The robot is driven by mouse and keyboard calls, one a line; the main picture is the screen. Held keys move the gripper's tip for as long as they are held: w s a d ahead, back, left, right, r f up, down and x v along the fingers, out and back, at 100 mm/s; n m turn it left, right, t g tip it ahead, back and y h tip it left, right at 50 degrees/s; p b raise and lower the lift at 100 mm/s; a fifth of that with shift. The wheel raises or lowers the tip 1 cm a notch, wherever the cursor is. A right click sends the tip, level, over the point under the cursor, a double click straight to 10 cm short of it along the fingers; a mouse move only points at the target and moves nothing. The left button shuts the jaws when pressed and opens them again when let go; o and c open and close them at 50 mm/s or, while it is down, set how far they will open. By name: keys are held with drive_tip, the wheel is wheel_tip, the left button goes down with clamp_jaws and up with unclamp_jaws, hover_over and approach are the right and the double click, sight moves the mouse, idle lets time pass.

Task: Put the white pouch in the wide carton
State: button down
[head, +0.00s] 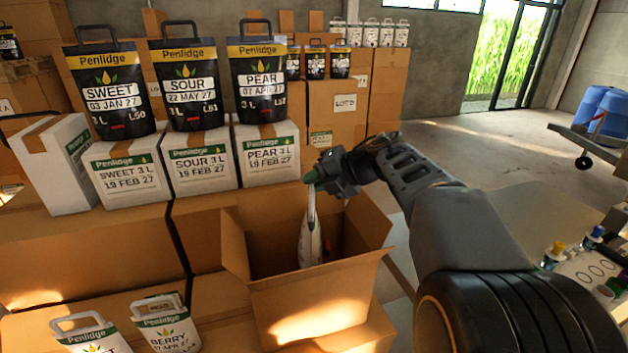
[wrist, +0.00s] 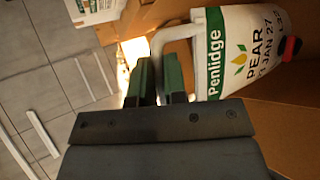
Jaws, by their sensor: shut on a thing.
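The white pouch (head: 310,243) hangs upright by its white handle from my gripper (head: 313,181). My gripper is shut on that handle, with the green fingertips (wrist: 160,78) at it in the wrist view. There the pouch (wrist: 240,50) shows a green Penlidge band, the word PEAR and a red cap. In the head view the pouch is seen edge-on, its lower part within the opening of the open brown carton (head: 318,305), which looks like the wide carton. I cannot tell whether the pouch touches the carton floor.
White boxes marked SWEET (head: 125,175), SOUR (head: 200,163) and PEAR (head: 266,156) stand behind the carton with black pouches on top. Two more white pouches, one marked BERRY (head: 167,325), stand front left. Carton flaps (head: 235,249) stick outward.

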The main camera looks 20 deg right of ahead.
drive_tip(key=shift+f, duration=0.2)
drive_tip(key=c, duration=1.2)
unclamp_jaws()
drive_tip(key=shift+o, duration=0.5)
drive_tip(key=shift+f, duration=0.2)
drive_tip(key=b+v, duration=0.2)
drive_tip(key=v, duration=1.2)
drive_tip(key=shift+w+a+r, duration=0.1)
drive_tip(key=shift+a, duration=0.05)
